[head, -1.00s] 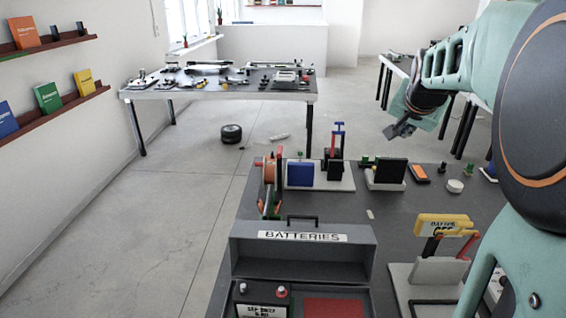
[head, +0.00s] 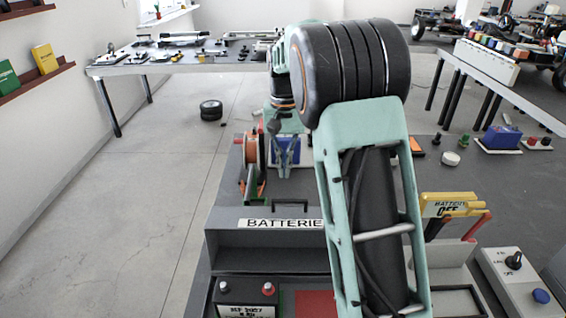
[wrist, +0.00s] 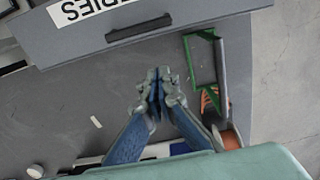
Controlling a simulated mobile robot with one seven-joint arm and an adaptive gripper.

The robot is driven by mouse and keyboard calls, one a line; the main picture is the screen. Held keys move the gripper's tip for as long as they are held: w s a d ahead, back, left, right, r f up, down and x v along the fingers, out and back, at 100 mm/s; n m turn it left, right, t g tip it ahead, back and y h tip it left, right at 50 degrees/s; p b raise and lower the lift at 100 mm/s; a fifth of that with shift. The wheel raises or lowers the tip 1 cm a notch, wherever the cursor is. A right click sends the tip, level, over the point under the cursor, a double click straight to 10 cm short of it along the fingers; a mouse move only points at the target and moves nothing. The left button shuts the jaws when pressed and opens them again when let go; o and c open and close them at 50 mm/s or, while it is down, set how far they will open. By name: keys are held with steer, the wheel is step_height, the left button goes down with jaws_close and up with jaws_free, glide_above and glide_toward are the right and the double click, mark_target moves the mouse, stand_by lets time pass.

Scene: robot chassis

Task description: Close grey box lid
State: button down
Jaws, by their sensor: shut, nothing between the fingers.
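The grey box (head: 225,226) marked BATTERIES stands on the dark table in the head view, its lid raised and its inside showing toward me. A dark handle (head: 289,203) sits on the lid's far upper edge, and this handle also shows in the wrist view (wrist: 138,29). The front of the box holds a battery (head: 246,299) with a red and a white terminal. My gripper (head: 286,174) is beyond the box, over the table. In the wrist view my gripper (wrist: 160,84) is shut, empty and apart from the handle. My arm hides the box's right part.
An orange spool (head: 250,150) on a green frame (wrist: 205,60) stands close beside my gripper.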

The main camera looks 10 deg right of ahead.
steer(key=s+f, duration=0.2)
steer(key=f, duration=0.1)
steer(key=s+f, duration=0.1)
steer(key=shift+s+a+f, duration=0.2)
steer(key=shift+s+a, duration=0.15)
steer(key=shift+s, duration=0.05)
stand_by(0.4)
